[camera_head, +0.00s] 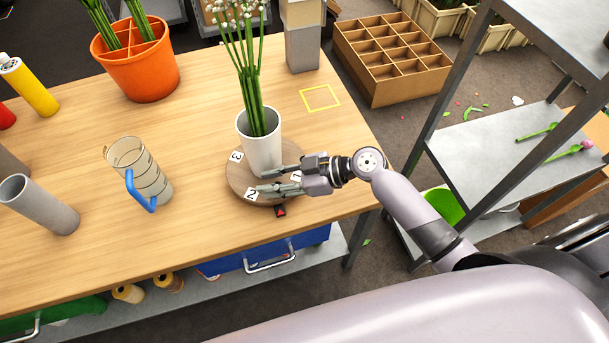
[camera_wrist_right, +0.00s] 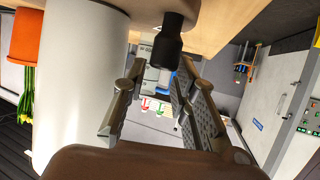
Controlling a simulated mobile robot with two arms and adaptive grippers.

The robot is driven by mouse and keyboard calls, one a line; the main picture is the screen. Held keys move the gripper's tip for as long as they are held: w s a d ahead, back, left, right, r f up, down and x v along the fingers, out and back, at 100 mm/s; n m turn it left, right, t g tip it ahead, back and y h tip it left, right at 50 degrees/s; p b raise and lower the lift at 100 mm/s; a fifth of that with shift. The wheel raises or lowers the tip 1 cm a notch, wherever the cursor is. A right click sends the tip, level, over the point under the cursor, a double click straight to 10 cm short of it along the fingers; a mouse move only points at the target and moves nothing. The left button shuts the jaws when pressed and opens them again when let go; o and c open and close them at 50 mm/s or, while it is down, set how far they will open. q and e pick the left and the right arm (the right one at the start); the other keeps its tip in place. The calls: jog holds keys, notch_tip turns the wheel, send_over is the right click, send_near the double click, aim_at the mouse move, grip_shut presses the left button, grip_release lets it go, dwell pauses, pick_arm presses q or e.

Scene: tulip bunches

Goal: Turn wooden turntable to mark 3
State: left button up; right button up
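The round wooden turntable (camera_head: 238,183) lies near the table's front edge. Its white labels show 3 (camera_head: 236,156) at the left, 2 (camera_head: 252,194) at the front left and 1 (camera_head: 296,176) at the right, partly covered by my gripper. A small black-and-red marker (camera_head: 280,211) sits at its front edge, between labels 2 and 1. A white vase (camera_head: 259,150) with white-budded stems stands on it. My right gripper (camera_head: 265,181) reaches over it in front of the vase, fingers apart. The right wrist view shows a dark peg (camera_wrist_right: 168,42) near the fingertips; contact is unclear.
A clear jug with a blue handle (camera_head: 150,180) and a grey tube (camera_head: 42,205) stand to the left. An orange pot (camera_head: 145,72) is behind. A yellow square outline (camera_head: 320,97) marks bare tabletop at the right. A metal shelf (camera_head: 490,150) stands to the right.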

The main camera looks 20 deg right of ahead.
jog(key=b+v, duration=0.1)
jog(key=v, duration=0.6)
jog(key=shift+b, duration=0.3)
jog(key=shift+d+r, duration=0.1)
jog(key=shift+r, duration=0.05)
